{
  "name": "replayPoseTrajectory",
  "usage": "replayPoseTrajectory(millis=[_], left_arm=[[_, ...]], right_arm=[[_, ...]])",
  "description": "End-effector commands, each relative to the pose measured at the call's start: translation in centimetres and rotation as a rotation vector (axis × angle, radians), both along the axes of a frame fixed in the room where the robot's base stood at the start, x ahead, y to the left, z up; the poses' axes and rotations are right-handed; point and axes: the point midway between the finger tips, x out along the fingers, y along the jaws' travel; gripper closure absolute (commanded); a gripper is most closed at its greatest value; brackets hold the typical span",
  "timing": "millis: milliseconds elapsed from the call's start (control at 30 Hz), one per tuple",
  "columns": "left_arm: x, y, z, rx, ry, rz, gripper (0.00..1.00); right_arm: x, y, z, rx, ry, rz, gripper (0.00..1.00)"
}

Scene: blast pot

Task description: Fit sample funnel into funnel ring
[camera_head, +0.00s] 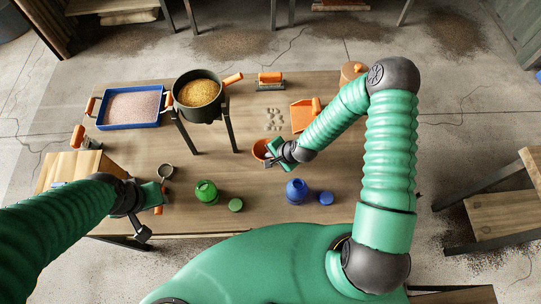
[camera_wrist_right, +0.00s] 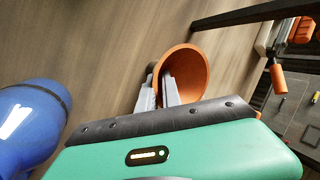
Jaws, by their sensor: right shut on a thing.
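The orange funnel (camera_head: 261,149) is over the middle of the table. My right gripper (camera_head: 271,154) is shut on it. In the right wrist view, the funnel (camera_wrist_right: 198,62) shows its wide mouth, with the gripper fingers (camera_wrist_right: 160,92) at its wall. A small round dark piece (camera_head: 165,171) is in front of my left gripper (camera_head: 160,196); I cannot tell whether it is the funnel ring or a scoop. An orange handle-like part shows beside the left gripper, whose fingers are too unclear to read.
A dark pot (camera_head: 199,112) of yellow grain stands on black legs. A blue tray (camera_head: 128,125) lies at the back left. A green jar (camera_head: 206,192) and a blue jar (camera_head: 297,191) stand near the front edge. An orange scoop-like thing (camera_head: 301,118) lies behind the right gripper.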

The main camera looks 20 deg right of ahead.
Motion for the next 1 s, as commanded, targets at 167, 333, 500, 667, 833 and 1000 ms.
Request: replayPoseTrajectory(millis=[167, 333, 500, 667, 833, 1000], left_arm=[[0.0, 0.0, -0.2, 0.000, 0.000, 0.000, 0.64], [0.0, 0.0, -0.2, 0.000, 0.000, 0.000, 0.64], [0.0, 0.0, -0.2, 0.000, 0.000, 0.000, 0.64], [0.0, 0.0, -0.2, 0.000, 0.000, 0.000, 0.64], [0.0, 0.0, -0.1, 0.000, 0.000, 0.000, 0.64], [0.0, 0.0, 0.1, 0.000, 0.000, 0.000, 0.64]], right_arm=[[0.0, 0.0, -0.2, 0.000, 0.000, 0.000, 1.00], [0.0, 0.0, -0.2, 0.000, 0.000, 0.000, 0.82], [0.0, 0.0, -0.3, 0.000, 0.000, 0.000, 0.66], [0.0, 0.0, -0.3, 0.000, 0.000, 0.000, 0.66], [-0.2, -0.2, 0.2, 0.000, 0.000, 0.000, 0.66], [-1.5, -1.1, 3.2, -0.001, -0.003, -0.002, 0.66]])
